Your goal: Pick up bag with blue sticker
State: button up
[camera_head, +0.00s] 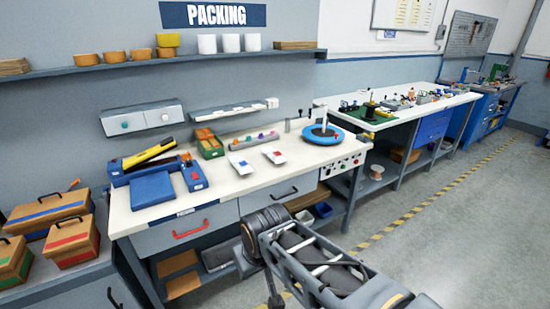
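A small white bag with a blue sticker (242,164) lies flat on the white top of the packing bench (225,185), near its middle. A similar white bag with a red sticker (275,156) lies just to its right, a little apart. My arm reaches in from the bottom right, in front of the bench and well short of both bags. My gripper does not show clearly in this view, so its fingers cannot be made out. Nothing covers the blue-sticker bag.
A blue pad (152,190) and blue box with yellow tool lie left. A blue round fixture (323,134) with a white post stands right of the bags. A green-and-orange box (208,143) sits behind. The bench top in front of the bags is clear.

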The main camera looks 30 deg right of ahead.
aim_at(242, 167)
jog(key=z, duration=0.35)
jog(key=i, duration=1.25)
jog(key=u, duration=0.6)
